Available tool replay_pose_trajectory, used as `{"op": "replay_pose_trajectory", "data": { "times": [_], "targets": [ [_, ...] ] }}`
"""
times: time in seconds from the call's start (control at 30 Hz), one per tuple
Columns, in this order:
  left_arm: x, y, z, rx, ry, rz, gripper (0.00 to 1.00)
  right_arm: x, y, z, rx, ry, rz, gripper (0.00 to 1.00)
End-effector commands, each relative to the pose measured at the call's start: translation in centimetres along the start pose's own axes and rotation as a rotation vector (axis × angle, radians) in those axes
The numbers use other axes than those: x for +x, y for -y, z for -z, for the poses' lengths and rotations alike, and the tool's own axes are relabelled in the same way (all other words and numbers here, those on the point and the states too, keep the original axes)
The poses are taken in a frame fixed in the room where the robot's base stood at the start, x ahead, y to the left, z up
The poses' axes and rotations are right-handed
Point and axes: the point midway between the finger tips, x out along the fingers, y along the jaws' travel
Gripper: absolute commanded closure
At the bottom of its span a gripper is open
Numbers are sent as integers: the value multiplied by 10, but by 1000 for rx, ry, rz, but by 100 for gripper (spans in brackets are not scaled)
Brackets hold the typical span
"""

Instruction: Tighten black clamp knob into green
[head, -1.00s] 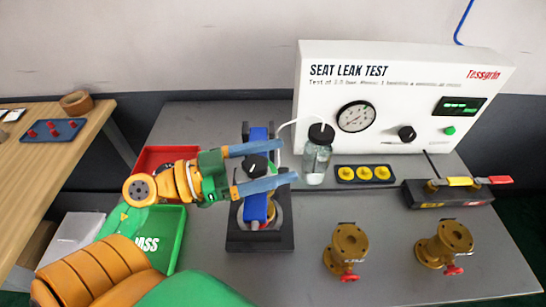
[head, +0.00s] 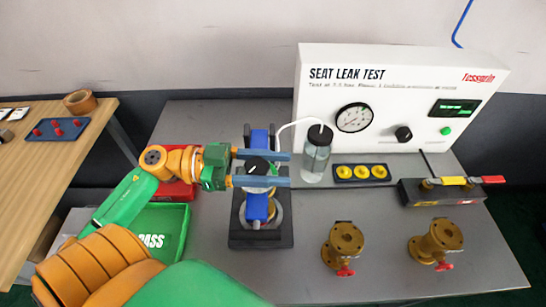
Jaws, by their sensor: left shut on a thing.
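The black clamp knob (head: 257,166) sits on top of the blue clamp (head: 257,205), which stands on a dark base plate (head: 262,240). My left gripper (head: 278,169) reaches in from the left with its two blue-grey fingers on either side of the knob, shut on it. A small white mark shows on the knob. The clamp holds a brass part, mostly hidden below the clamp and fingers. No green zone on the clamp can be made out. My right gripper is not in view.
The seat leak test panel (head: 397,100) stands behind, with a clear bottle (head: 316,155) close right of my fingers. Two brass valves (head: 343,245) stand front right. A green PASS tray (head: 150,232) and a red tray (head: 178,192) lie left, under my arm.

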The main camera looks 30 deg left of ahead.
Motion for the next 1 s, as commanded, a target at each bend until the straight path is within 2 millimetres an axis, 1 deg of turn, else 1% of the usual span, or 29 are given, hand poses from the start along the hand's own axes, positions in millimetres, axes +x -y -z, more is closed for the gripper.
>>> {"op": "replay_pose_trajectory", "data": {
  "times": [0.17,0.27,0.4,0.53,0.67,0.8,1.0],
  "targets": [
    [0,-4,-4,2,5,-168,100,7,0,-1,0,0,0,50],
    [-1,-7,-6,4,4,-262,100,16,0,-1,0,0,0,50],
    [-2,-10,-7,6,1,-392,100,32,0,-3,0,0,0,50],
    [-4,-13,-5,7,-2,-506,100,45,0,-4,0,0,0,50],
    [-6,-16,-3,5,-3,-610,100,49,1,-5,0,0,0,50],
    [-8,-19,-1,2,-3,-708,100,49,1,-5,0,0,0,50],
    [-10,-22,-1,0,-2,-810,100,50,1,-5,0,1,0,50]
  ]
}}
